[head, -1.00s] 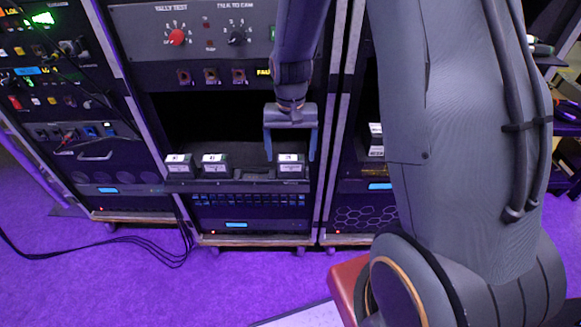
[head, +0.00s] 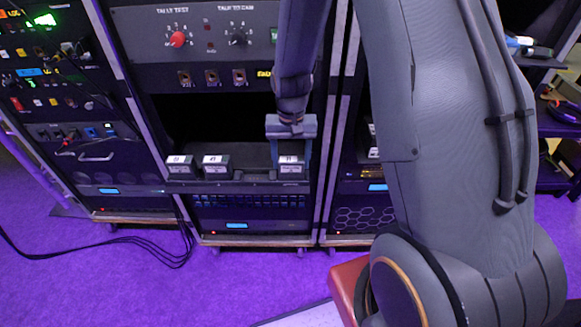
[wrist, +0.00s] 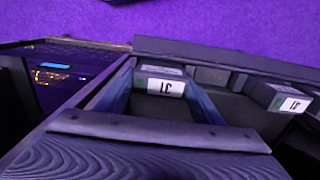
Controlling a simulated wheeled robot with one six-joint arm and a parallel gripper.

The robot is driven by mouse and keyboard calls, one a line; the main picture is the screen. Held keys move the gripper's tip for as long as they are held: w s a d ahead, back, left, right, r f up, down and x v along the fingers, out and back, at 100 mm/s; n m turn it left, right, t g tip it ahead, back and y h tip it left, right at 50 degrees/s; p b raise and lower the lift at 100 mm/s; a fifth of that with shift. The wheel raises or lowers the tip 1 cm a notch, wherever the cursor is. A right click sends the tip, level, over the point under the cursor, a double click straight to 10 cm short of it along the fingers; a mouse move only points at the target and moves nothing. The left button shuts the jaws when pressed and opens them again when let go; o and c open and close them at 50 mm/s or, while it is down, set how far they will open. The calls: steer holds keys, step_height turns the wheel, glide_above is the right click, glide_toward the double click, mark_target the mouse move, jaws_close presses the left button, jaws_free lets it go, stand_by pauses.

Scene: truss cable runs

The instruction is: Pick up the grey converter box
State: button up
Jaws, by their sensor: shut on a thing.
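The grey converter box (head: 291,168) is small and dark, with a white label on its front. It sits at the right end of a row of boxes on a rack shelf. My gripper (head: 291,158) reaches down over it, one finger on each side, and is shut on it. In the wrist view the same box (wrist: 160,84) shows its white label, upside down, between the two blue-grey fingers. The box still appears level with the shelf in the head view. Its lower part is hard to make out.
Two similar labelled boxes, one box (head: 215,166) and another box (head: 181,166), stand left on the same shelf (head: 245,178). Rack uprights stand close on both sides. A panel with knobs (head: 177,39) is above the open bay.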

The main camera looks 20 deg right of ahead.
steer(key=shift+r, duration=0.1)
step_height(320, 180, up, 10)
steer(key=shift+f+b, duration=0.1)
steer(key=shift+b, duration=0.35)
stand_by(0.8)
